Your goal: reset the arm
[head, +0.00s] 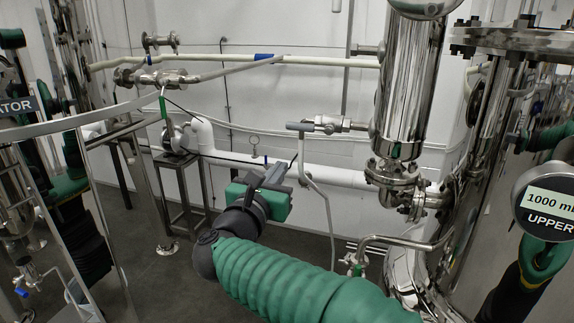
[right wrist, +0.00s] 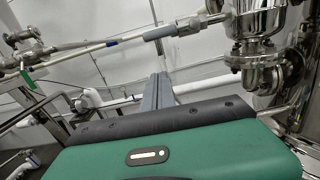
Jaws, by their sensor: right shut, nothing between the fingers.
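My right arm, in a green ribbed sleeve, reaches in from the bottom of the head view. Its right gripper (head: 279,172) points up and away, shut and empty. In the right wrist view the shut fingers (right wrist: 157,92) stand up beyond the green gripper housing. A steel valve with a grey handle (head: 318,126) shows above the gripper in the head view. It also shows above the fingers in the right wrist view (right wrist: 180,28). I see a gap in the picture between gripper and valve; the depth between them is hard to judge. My left gripper is not in view.
A polished steel column (head: 409,80) with a flange stands right of the gripper. A large shiny tank (head: 492,150) fills the right side. A thin bent pipe (head: 318,200) runs close by the gripper. White pipes (head: 330,174) cross behind. A metal stand (head: 180,190) is to the left.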

